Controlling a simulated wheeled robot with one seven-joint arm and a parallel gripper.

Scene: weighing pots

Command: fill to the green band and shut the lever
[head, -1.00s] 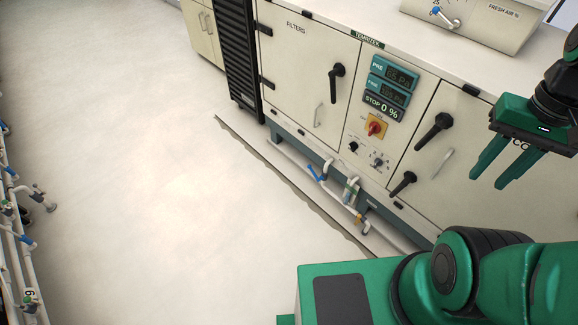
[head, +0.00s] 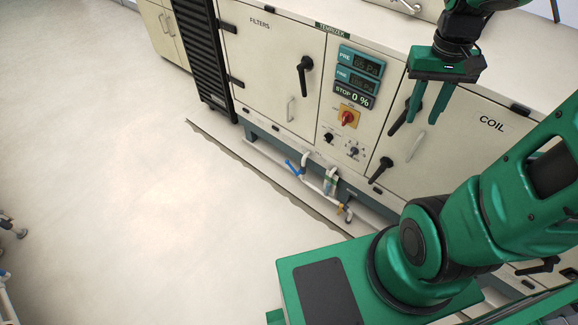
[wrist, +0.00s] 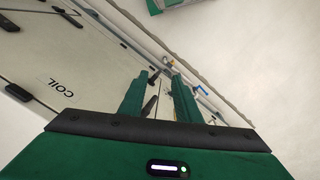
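A blue lever (head: 291,168) sits on the white pipework (head: 305,165) low along the front of the cabinet, slanting across the pipe. Right of it is a small clear upright vessel with a greenish band (head: 330,182); its liquid level is too small to tell. My gripper (head: 421,119) is open and empty, fingers pointing down in front of the cabinet, up and to the right of the lever and apart from it. In the wrist view the open fingers (wrist: 160,80) have the pipework beyond them, with the blue lever (wrist: 201,90) to the right.
The cabinet's black handles (head: 305,75) and the COIL door (head: 480,115) stand close behind my gripper. A control panel (head: 355,85) with a red knob lies left of it.

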